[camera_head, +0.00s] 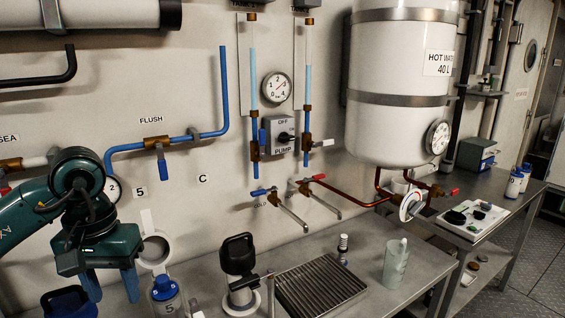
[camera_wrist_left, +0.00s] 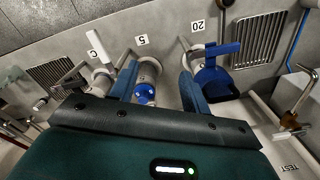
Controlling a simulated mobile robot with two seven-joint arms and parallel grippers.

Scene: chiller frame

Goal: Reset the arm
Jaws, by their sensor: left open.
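My left gripper (camera_head: 111,285) hangs at the lower left of the head view, on a dark green wrist, with its two blue fingers pointing down. It is open, with nothing between the fingers. In the left wrist view the fingers (camera_wrist_left: 158,88) stand apart. A blue-and-white cartridge (camera_wrist_left: 147,84) under the label 5 shows in the gap beyond them. The cartridge marked 5 (camera_head: 166,297) also shows in the head view, just right of the fingers. My right gripper is in neither view.
A blue housing (camera_wrist_left: 214,82) hangs under the label 20. Blue pipe with a flush valve (camera_head: 156,143) runs on the wall. A black-handled device (camera_head: 239,262), a drain grate (camera_head: 320,287) and a clear cup (camera_head: 395,265) stand on the counter. A white tank (camera_head: 400,130) hangs right.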

